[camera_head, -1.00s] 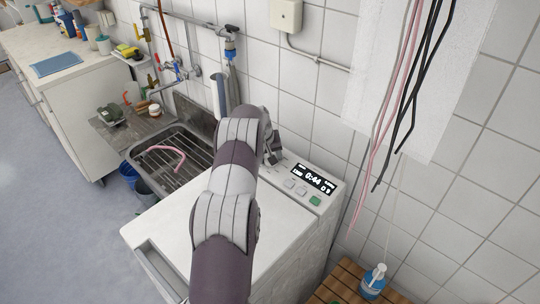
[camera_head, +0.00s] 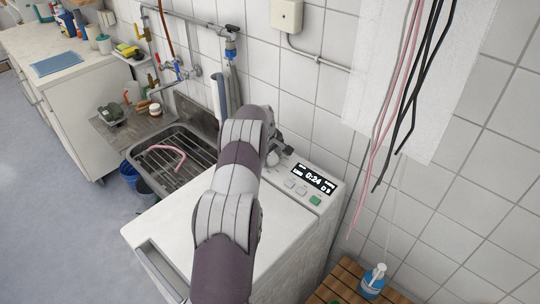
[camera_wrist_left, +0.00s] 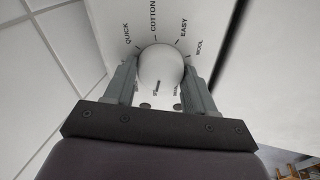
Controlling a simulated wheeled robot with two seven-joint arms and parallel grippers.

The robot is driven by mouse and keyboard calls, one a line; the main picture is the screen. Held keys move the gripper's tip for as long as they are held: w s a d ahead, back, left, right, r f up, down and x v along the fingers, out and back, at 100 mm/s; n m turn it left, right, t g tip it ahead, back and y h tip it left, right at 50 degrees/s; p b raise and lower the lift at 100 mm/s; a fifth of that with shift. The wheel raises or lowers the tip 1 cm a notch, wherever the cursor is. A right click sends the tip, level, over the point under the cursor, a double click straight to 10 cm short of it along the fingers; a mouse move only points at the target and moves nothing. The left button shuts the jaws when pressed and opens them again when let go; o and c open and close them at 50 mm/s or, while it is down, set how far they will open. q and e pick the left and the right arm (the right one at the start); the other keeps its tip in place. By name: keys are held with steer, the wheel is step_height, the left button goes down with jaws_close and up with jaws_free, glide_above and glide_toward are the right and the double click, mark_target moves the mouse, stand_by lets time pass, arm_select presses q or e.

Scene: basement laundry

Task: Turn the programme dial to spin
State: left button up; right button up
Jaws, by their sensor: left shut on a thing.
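The round white programme dial (camera_wrist_left: 160,66) sits on the washing machine's panel, between the two grey fingers of my left gripper (camera_wrist_left: 160,85). The gripper is shut on the dial. Printed labels QUICK, COTTON, EASY and WOOL fan around the dial's far side. Small print below the dial is partly hidden and I cannot read it surely. A small dark mark shows on the dial's near part. In the head view, my left gripper (camera_head: 278,150) is at the panel's left end, largely behind my arm. The display (camera_head: 314,180) reads 0:24. My right gripper is out of view.
Grey buttons (camera_head: 295,187) and a green button (camera_head: 315,200) lie beside the display. A metal sink (camera_head: 170,160) stands left of the machine. Cables (camera_head: 405,90) hang at right; a blue bottle (camera_head: 373,280) stands on a wooden slatted surface (camera_head: 345,285).

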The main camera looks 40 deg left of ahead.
arm_select(q)
steer(key=shift+w+a+r, duration=0.15)
steer(key=shift+r, duration=0.15)
steer(key=o, duration=0.8)
steer(key=shift+o, duration=1)
steer(key=shift+s, duration=0.2)
steer(key=shift+r, duration=0.15)
steer(key=b+v, duration=0.2)
steer(key=v, duration=1)
steer(key=shift+s+r, duration=0.2)
